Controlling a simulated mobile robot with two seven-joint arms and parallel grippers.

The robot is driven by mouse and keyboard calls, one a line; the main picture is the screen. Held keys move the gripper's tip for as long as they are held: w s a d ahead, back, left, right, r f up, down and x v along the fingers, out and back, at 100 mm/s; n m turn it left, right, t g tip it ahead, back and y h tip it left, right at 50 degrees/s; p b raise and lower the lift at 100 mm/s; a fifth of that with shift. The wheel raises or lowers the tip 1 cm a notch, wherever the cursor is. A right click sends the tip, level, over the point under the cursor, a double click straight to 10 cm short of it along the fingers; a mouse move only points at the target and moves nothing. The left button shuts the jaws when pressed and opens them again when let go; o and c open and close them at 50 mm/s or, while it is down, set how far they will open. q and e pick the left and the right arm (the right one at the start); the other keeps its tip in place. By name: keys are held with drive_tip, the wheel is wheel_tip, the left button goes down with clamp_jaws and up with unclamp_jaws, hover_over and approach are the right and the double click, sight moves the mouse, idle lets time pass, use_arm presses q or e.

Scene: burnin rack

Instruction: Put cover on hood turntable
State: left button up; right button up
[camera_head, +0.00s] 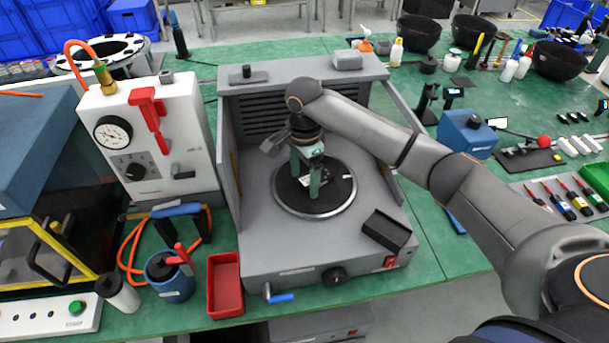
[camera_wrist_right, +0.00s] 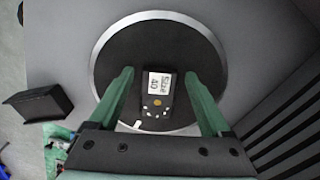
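The grey hood (camera_head: 330,255) stands open-fronted on the green bench, with a round black turntable (camera_head: 338,197) with a silver rim set in its floor. In the right wrist view the turntable (camera_wrist_right: 115,75) fills the middle. A small black part (camera_wrist_right: 157,92) with a white label, an orange button and white dots lies on it near the centre; I take it to be the cover. My right gripper (camera_head: 309,190) points down over the turntable. Its green fingers (camera_wrist_right: 155,92) are open on either side of the part, with gaps visible on both sides. My left gripper is not in view.
A black open box (camera_head: 387,230) sits on the hood floor at the front right. Hood walls stand left, right and behind the turntable. A white gauge unit (camera_head: 150,140) is close on the left. A red tray (camera_head: 225,285) lies in front left.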

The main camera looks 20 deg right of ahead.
sight(305, 181)
wheel_tip(305, 181, up, 12)
drive_tip(key=shift+r, duration=0.25)
idle(0.5)
